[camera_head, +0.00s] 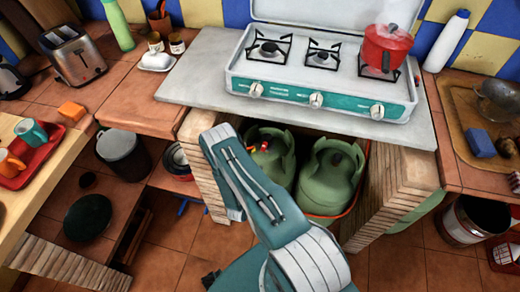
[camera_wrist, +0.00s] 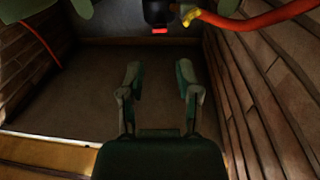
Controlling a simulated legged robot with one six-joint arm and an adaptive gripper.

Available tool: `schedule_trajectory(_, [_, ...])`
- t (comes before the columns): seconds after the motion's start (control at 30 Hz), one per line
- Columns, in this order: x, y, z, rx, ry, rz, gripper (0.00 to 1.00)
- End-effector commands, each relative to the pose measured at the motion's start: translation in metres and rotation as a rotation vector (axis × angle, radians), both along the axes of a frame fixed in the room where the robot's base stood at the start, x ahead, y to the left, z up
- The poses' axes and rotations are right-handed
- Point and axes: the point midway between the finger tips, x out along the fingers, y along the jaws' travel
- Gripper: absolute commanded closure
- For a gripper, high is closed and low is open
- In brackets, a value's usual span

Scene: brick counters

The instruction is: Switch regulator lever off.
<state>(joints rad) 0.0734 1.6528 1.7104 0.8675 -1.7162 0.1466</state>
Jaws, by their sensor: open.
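A black regulator (camera_wrist: 158,12) shows at the top middle of the wrist view, with a small red piece (camera_wrist: 160,31), which looks like its lever, at its lower end. A yellow fitting and an orange-red hose (camera_wrist: 262,20) run off to its right. My gripper (camera_wrist: 159,82) is open and empty, its two fingers apart. The red piece appears above the gap between the fingertips, apart from them. In the head view two green gas cylinders, left (camera_head: 268,160) and right (camera_head: 328,178), stand under the counter; my arm partly covers the left one. My gripper is hidden there.
Brick side walls, left (camera_wrist: 35,65) and right (camera_wrist: 265,95), flank the gripper; the floor between is clear. Above the cylinders is the counter slab (camera_head: 200,75) with a stove (camera_head: 320,85) and red pot (camera_head: 386,45).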

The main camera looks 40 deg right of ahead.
Motion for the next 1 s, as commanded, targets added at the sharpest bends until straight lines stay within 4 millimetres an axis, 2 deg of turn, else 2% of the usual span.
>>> schedule_trajectory(0.2, [0.025,-0.035,0.001,0.000,-0.004,-0.005,0.57])
schedule_trajectory(0.4, [0.044,-0.060,0.001,0.000,-0.004,-0.003,0.57])
schedule_trajectory(0.6, [0.052,-0.069,0.001,0.000,-0.001,0.000,0.57])
schedule_trajectory(0.83, [0.053,-0.070,0.000,0.000,0.000,0.001,0.57])
schedule_trajectory(0.87, [0.053,-0.070,0.000,0.000,0.000,0.001,0.66])
schedule_trajectory(0.9, [0.053,-0.070,0.000,0.000,0.000,0.001,0.84])
schedule_trajectory(0.93, [0.053,-0.070,0.000,0.000,0.000,0.001,0.97])
schedule_trajectory(1.0, [0.053,-0.069,0.000,0.000,0.000,0.001,1.00])
